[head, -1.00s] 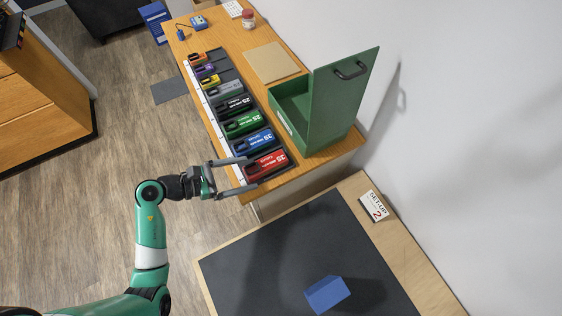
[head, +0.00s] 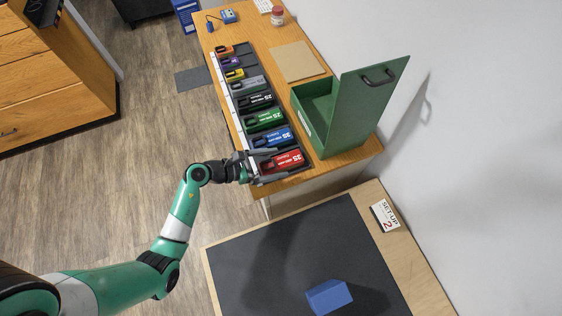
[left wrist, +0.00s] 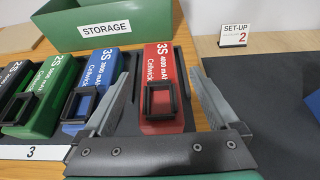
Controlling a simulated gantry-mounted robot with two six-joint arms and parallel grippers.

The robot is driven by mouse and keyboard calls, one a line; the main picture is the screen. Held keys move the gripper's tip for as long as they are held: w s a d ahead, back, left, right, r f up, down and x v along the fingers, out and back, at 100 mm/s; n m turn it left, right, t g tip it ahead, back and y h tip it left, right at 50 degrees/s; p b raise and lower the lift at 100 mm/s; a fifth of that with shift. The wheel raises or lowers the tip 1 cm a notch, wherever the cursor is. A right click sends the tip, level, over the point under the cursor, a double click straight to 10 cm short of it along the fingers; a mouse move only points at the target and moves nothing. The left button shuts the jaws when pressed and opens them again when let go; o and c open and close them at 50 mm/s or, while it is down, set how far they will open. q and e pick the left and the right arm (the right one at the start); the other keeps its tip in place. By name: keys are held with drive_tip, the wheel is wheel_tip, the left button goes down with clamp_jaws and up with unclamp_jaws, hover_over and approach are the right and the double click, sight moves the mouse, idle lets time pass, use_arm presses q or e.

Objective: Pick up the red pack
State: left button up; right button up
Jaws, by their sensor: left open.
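The red pack (head: 284,161) lies at the near end of a row of battery packs in a dark tray on the wooden bench. In the left wrist view the red pack (left wrist: 161,80) shows white lettering and a black loop at its near end. My left gripper (head: 262,166) is open at the near end of the red pack. In the left wrist view its fingers (left wrist: 165,85) spread to either side of the red pack, the left one between it and the blue pack (left wrist: 97,85). I cannot tell whether the fingers touch it. My right gripper is not in view.
Several other packs, including a green one (head: 264,121), fill the tray beyond the blue pack. An open green storage box (head: 351,112) stands behind. A dark mat (head: 290,250) with a blue block (head: 329,296) and a set-up sign (head: 385,214) lie nearer.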

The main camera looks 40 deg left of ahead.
use_arm(q)
drive_tip(key=x, duration=0.2)
drive_tip(key=shift+w+d+f, duration=0.15)
drive_tip(key=shift+w, duration=0.2)
drive_tip(key=shift+c, duration=0.3)
clamp_jaws()
